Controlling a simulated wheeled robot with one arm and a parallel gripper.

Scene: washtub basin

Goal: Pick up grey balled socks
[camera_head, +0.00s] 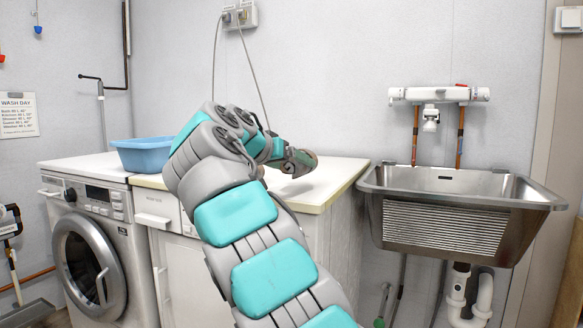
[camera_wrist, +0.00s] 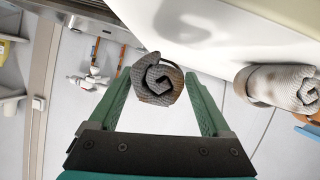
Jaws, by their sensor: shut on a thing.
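The grey balled socks (camera_wrist: 158,88), a spiral roll of grey knit with brownish edges, are between the green fingers of my gripper (camera_wrist: 157,76) in the wrist view. My gripper is shut on them. A shadow falls on the pale countertop beyond, and the socks appear raised clear of it. In the head view my gripper (camera_head: 297,160) is above the right part of the countertop (camera_head: 337,171), mostly behind my own arm. The socks are hard to make out there.
A second, paler rolled bundle (camera_wrist: 285,88) sits on the countertop in the wrist view. A blue tub (camera_head: 143,155) stands on the left, near the washing machine (camera_head: 90,265). A steel sink (camera_head: 455,190) with a tap is right of the counter, across a narrow gap.

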